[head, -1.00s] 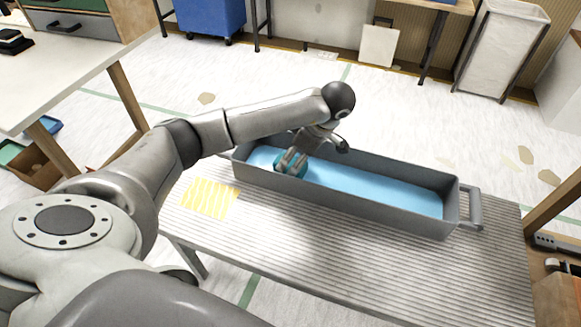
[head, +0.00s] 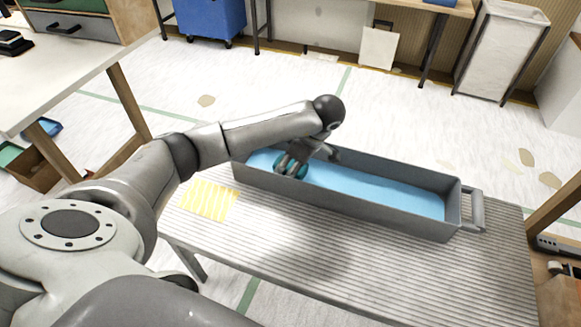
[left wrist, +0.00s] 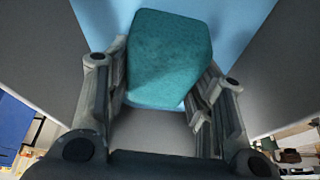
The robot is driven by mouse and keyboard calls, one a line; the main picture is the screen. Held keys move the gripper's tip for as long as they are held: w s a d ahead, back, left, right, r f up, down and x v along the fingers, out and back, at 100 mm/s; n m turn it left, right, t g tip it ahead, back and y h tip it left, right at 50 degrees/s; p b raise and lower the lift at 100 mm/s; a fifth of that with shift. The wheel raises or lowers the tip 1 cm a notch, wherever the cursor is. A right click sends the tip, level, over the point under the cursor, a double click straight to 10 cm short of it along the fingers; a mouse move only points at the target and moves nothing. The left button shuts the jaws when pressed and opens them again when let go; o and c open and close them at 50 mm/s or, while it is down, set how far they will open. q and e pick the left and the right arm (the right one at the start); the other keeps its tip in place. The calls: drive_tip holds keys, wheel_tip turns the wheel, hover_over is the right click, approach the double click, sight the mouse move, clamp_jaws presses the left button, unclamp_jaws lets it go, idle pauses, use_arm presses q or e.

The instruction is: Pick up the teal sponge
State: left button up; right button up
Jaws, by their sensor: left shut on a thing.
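The teal sponge (left wrist: 168,55) is between the two fingers of my left gripper (left wrist: 165,95) in the left wrist view. The fingers are shut on its sides. In the head view my left gripper (head: 291,167) is inside the left part of the long grey trough (head: 350,197), and a little of the teal sponge (head: 303,172) shows around the fingers. The trough holds light blue liquid or has a blue bottom (head: 375,187). Whether the sponge touches the bottom is hidden. My right gripper is not in view.
The trough stands on a ribbed grey bench (head: 400,270) with yellow stripes (head: 208,200) at its left. A white table (head: 60,75) is at upper left. A blue bin (head: 210,18) and a white hamper (head: 503,50) stand at the back. The bench front is clear.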

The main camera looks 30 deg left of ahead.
sight(291, 163)
use_arm(q)
drive_tip(key=shift+r, duration=0.5)
wheel_tip(291, 163, up, 2)
drive_tip(key=shift+w+r+p, duration=0.1)
drive_tip(key=shift+r+p, duration=0.15)
drive_tip(key=shift+p, duration=0.15)
wheel_tip(291, 163, up, 6)
drive_tip(key=shift+f+p, duration=0.1)
drive_tip(key=shift+p, duration=0.7)
drive_tip(key=shift+r, duration=0.4)
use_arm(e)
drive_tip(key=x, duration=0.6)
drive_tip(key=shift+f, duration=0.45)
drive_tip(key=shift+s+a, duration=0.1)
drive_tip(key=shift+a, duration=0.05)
